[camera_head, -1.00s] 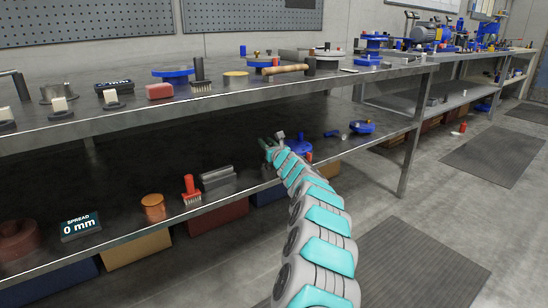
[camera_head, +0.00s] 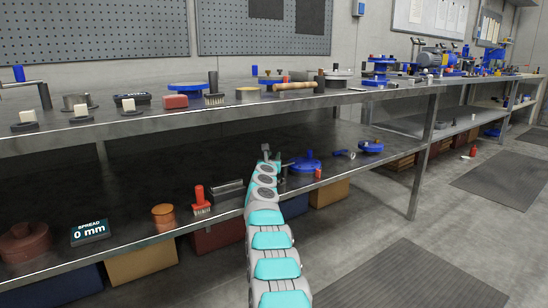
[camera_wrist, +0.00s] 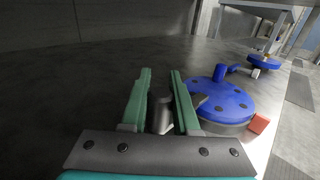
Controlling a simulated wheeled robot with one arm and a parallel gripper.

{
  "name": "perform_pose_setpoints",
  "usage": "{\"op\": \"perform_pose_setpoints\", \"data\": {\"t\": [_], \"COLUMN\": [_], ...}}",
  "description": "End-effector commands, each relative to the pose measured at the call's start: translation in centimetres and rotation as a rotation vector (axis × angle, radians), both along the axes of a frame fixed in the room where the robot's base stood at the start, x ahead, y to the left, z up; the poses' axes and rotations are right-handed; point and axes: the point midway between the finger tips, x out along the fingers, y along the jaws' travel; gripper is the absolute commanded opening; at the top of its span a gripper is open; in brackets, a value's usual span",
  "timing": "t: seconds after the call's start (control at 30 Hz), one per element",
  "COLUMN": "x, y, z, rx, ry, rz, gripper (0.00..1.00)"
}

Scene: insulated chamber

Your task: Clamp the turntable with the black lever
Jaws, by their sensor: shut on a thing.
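The turntable is a blue round disc with several dark holes and an upright blue knob. It sits on the lower shelf, right of my gripper in the wrist view (camera_wrist: 226,98), and also shows in the head view (camera_head: 306,164). My gripper (camera_wrist: 160,74) has its two green fingers on either side of a dark grey upright post, which appears to be the black lever's handle (camera_wrist: 160,116). A short dark piece (camera_wrist: 199,100) reaches from beside the right finger over the disc's near edge. Whether it joins the post is hidden by that finger. In the head view my arm mostly hides the gripper (camera_head: 266,153).
A small red block (camera_wrist: 260,123) is beside the turntable. Another blue round fixture (camera_head: 371,147) stands farther right. The upper shelf (camera_head: 150,121) overhangs the lower one.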

Motion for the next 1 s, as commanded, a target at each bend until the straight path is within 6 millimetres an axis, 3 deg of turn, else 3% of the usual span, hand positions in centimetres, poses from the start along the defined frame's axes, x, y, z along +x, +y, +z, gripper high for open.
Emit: {"op": "perform_pose_setpoints", "data": {"t": [0.77, 0.8, 1.0], "x": [0.29, 0.29, 0.28], "y": [0.09, 0.09, 0.04], "z": [-0.23, -0.21, -0.15], "rx": [-0.001, -0.001, -0.001], "ry": [0.001, 0.001, 0.001], "rz": [-0.052, -0.052, -0.053], "gripper": [0.0, 0.3, 0.52]}}
